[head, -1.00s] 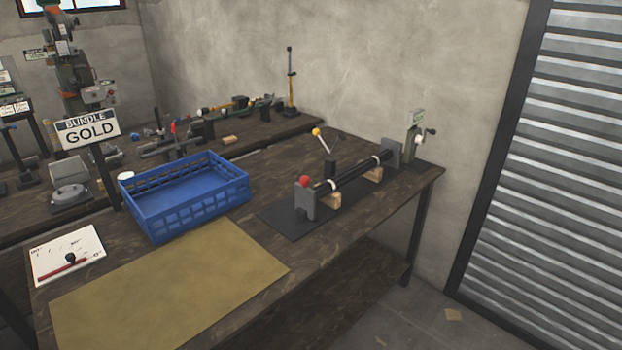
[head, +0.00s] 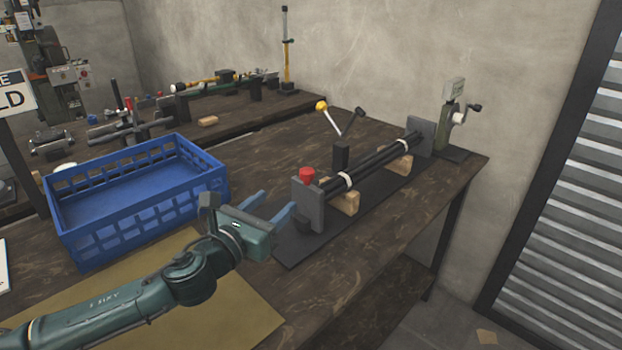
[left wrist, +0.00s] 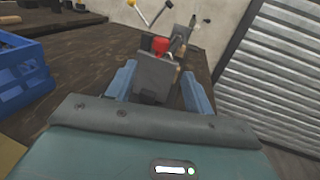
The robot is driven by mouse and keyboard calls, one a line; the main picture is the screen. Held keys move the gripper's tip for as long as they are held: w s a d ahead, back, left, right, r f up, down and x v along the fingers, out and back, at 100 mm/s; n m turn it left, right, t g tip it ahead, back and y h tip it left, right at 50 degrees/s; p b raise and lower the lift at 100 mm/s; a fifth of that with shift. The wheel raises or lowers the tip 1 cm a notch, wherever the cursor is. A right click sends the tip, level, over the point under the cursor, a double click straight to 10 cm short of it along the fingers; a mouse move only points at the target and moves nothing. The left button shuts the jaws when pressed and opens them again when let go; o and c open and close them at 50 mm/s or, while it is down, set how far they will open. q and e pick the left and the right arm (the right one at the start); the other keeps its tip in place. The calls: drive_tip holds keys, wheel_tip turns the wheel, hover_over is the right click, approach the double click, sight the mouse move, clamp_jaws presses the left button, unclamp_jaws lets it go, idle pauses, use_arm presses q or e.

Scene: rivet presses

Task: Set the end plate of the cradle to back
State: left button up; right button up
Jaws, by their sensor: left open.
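The cradle stands on a dark mat (head: 292,253) on the workbench, with dark rods (head: 375,165) lying along it over wooden blocks. Its near end plate (head: 308,205) is a grey upright plate with a red knob (head: 307,175) at its top. A far grey plate (head: 421,136) stands at the other end. My left gripper (head: 268,206) is open just in front of the near plate. In the left wrist view the near plate (left wrist: 154,76) shows between the two blue fingers (left wrist: 158,88); contact cannot be told. My right gripper is not in view.
A blue crate (head: 150,222) stands left of my left gripper. A tan mat (head: 245,305) lies under my left arm. Two levers, one with a yellow knob (head: 321,106), rise behind the rods. A crank device (head: 453,115) stands at the far end.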

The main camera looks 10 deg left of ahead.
sight(303, 178)
use_arm(q)
drive_tip(key=x, duration=1.3)
drive_tip(key=shift+r, duration=0.1)
clamp_jaws()
